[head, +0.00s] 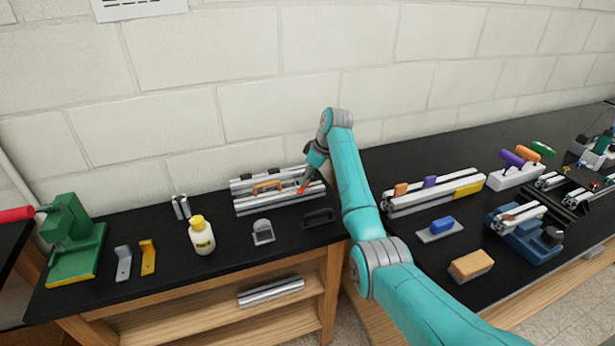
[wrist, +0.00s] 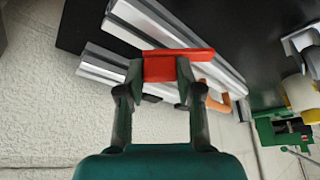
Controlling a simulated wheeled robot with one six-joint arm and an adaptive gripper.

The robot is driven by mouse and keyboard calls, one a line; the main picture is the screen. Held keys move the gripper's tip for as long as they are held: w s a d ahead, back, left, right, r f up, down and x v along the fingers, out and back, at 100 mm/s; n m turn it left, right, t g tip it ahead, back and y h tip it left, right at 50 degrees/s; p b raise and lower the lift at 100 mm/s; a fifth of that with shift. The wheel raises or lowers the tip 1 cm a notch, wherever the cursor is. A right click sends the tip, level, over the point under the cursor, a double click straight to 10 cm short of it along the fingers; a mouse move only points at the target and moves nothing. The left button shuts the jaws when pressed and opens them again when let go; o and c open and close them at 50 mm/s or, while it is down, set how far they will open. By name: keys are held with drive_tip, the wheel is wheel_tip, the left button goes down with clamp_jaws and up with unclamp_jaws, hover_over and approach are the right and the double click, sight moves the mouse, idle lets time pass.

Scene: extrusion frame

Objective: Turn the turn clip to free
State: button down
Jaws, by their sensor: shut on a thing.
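The turn clip is a red bar that shows small in the head view (head: 301,188) and large in the wrist view (wrist: 160,66). It lies across the aluminium extrusion frame (head: 265,206), near that frame's right end. In the wrist view it spans the grey rails (wrist: 160,32) and its narrow arm extends to the right. My gripper (wrist: 159,82) has one finger on each side of the clip's red block and is shut on it. In the head view my gripper (head: 304,182) comes down from the upper right and partly hides the clip.
An orange handle (head: 267,186) sits on the frame left of the clip. In front lie a grey bracket (head: 263,232) and a black handle (head: 319,217). A yellow-white bottle (head: 201,238) and green press (head: 75,240) stand left. A wall is close behind.

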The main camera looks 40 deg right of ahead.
drive_tip(key=n, duration=0.2)
drive_tip(key=n+g+y, duration=0.1)
drive_tip(key=n, duration=0.1)
drive_tip(key=shift+d+y, duration=0.1)
drive_tip(key=shift+y, duration=0.2)
drive_tip(key=n+g, duration=0.1)
drive_tip(key=n, duration=0.3)
drive_tip(key=shift+w+n+y, duration=0.1)
drive_tip(key=shift+n+y, duration=0.3)
drive_tip(key=shift+n+g, duration=0.3)
drive_tip(key=c, duration=0.8)
unclamp_jaws()
drive_tip(key=shift+o, duration=0.2)
drive_tip(key=v, duration=1.2)
